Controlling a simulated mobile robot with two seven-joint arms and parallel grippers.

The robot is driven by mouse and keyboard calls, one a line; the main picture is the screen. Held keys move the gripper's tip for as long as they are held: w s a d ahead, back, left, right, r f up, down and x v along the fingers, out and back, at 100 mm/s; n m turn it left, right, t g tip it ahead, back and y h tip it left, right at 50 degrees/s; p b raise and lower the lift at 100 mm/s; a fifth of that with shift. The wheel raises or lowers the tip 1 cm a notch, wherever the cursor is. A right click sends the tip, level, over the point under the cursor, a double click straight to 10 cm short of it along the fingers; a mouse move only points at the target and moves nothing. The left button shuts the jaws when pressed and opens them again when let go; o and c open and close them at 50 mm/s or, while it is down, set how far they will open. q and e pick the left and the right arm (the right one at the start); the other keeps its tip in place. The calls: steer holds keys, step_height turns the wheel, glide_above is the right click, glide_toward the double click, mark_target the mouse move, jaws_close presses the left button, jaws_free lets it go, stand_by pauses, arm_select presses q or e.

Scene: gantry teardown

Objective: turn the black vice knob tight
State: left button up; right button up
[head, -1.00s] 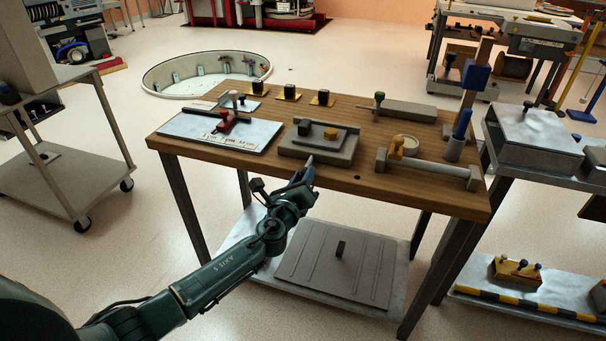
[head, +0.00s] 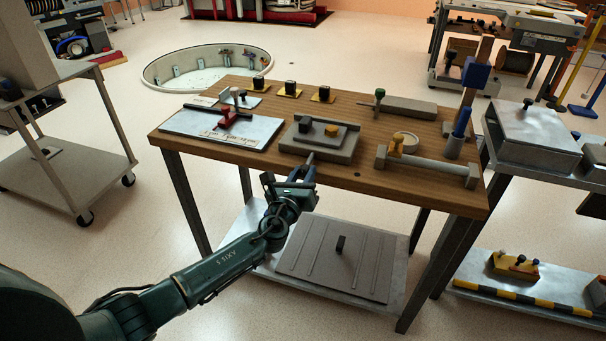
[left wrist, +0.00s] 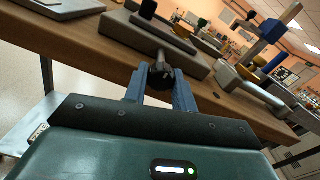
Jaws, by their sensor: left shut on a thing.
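The grey vice (head: 325,152) sits at the front middle of the wooden bench, with a black block (head: 305,126) and a yellow piece (head: 331,131) on it. Its screw (head: 311,158) sticks out toward the front edge; the screw also shows in the left wrist view (left wrist: 160,56). My left gripper (head: 303,175) is at the bench's front edge. In the left wrist view its fingers (left wrist: 160,80) are shut on the black vice knob (left wrist: 160,74) at the screw's end. In the head view the fingers mostly hide the knob. My right gripper is in neither view.
The wooden bench (head: 220,155) also bears a pale plate (head: 190,125) with a red clamp, and a grey bar (head: 430,168) on the right. A lower shelf with a grey panel (head: 335,262) lies below. A grey cart (head: 75,185) stands left; floor between is clear.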

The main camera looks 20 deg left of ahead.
arm_select(q)
steer(key=o, duration=1)
steer(key=s, duration=0.8)
steer(key=s+p, duration=0.1)
steer(key=s, duration=0.4)
steer(key=shift+s+a, duration=0.1)
steer(key=shift+a, duration=0.15)
